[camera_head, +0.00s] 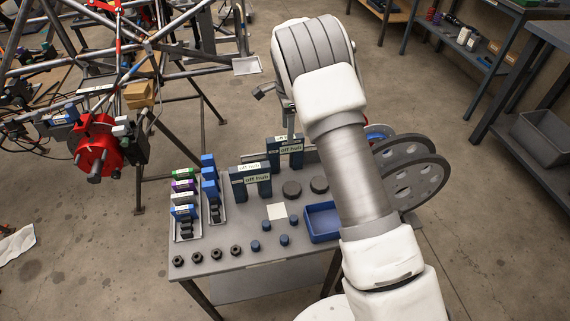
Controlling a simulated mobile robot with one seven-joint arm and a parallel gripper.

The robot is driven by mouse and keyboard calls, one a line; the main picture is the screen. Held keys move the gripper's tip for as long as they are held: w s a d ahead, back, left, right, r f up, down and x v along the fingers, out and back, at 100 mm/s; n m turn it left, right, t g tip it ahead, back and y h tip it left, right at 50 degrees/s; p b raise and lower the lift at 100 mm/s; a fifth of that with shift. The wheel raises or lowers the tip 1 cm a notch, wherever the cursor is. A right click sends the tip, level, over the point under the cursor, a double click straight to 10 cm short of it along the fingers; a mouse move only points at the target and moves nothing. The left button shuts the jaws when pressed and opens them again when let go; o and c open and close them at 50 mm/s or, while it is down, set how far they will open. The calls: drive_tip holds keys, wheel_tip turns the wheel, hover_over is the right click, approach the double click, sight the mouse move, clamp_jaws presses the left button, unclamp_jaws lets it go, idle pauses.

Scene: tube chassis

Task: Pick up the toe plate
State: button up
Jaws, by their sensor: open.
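My gripper (277,106) shows partly below the wrist, above the back of the workbench, with one dark finger sticking out to the left. It is open, and nothing shows between its fingers. Part of it is hidden by my own arm. I cannot tell for certain which thing is the toe plate. A flat pale square (277,211) lies on the bench. Large grey discs with holes (408,178) stand on edge at the bench's right side, partly behind my arm. The gripper is apart from both.
The grey workbench (228,257) holds dark boxes labelled "diff hub" (257,181), a blue tray (321,222), racks of blue parts (210,185) and several dark nuts (216,254). A tube chassis (150,45) stands at left, shelves (470,45) at right.

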sight(285, 146)
drive_tip(key=shift+f, duration=0.85)
drive_tip(key=f, duration=0.1)
drive_tip(key=f+b, duration=0.1)
drive_tip(key=f, duration=0.1)
drive_tip(key=s+f, duration=0.1)
drive_tip(key=shift+a+f+b, duration=0.25)
drive_tip(key=shift+a+b, duration=0.05)
drive_tip(key=shift+a, duration=0.05)
drive_tip(key=shift+f, duration=0.35)
drive_tip(key=shift+f, duration=0.25)
clamp_jaws()
drive_tip(key=shift+w+r, duration=0.1)
idle(0.6)
